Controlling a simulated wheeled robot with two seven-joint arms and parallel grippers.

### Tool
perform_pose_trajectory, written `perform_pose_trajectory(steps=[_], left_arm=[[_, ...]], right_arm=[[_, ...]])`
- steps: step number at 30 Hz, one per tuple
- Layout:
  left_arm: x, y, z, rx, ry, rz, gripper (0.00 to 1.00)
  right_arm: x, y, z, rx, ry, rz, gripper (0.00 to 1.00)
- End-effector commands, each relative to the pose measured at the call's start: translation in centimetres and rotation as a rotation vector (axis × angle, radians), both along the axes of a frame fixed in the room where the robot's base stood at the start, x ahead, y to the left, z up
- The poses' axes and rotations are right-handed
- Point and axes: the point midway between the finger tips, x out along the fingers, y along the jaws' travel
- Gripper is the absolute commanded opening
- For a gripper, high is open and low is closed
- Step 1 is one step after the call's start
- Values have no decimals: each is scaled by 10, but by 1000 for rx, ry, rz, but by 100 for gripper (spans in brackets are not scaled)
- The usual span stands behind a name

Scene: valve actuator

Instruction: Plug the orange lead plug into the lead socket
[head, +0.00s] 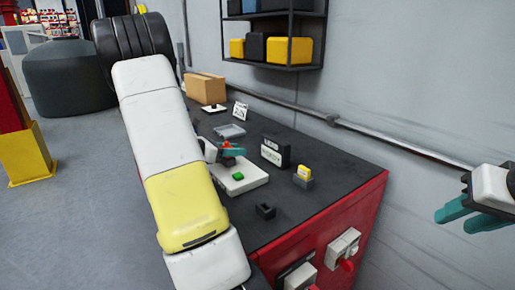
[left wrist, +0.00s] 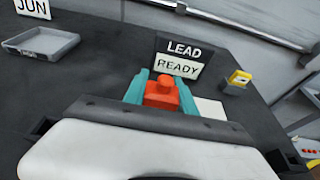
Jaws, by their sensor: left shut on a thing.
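The orange plug (left wrist: 162,92) is between the teal fingers of my left gripper (left wrist: 163,88), which is shut on it. In the head view the plug (head: 227,145) shows as a small orange-red piece at my left gripper (head: 231,154), above the far part of a white unit (head: 244,180) with a green button. A black sign (left wrist: 181,58) reading "LEAD READY" stands just beyond the plug. I cannot make out the lead socket; the fingers and plug hide part of the white unit. My right gripper (head: 472,213) is open and empty, off to the right.
A yellow piece sits in a grey holder (head: 303,182) right of the sign. A small black block (head: 265,211) is near the front of the dark bench top (head: 310,210). A grey tray (head: 230,131) and cardboard box (head: 205,88) are farther back. Red switches are on the bench's front.

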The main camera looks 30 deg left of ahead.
Motion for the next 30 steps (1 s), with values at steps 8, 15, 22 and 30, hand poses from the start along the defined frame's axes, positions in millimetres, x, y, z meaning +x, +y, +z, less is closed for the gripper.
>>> perform_pose_trajectory(steps=[8, 15, 22, 30], left_arm=[[0, 0, -2, 0, 0, 0, 58], [0, 0, -2, 0, 0, 0, 58], [-21, 12, 5, 1, 0, 3, 58], [-58, 31, 18, 1, 0, 3, 58]], right_arm=[[0, 0, 0, 0, 0, 0, 36], [0, 0, 0, 0, 0, 0, 36], [0, 0, 0, 0, 0, 0, 36], [0, 0, 0, 0, 0, 0, 36]])
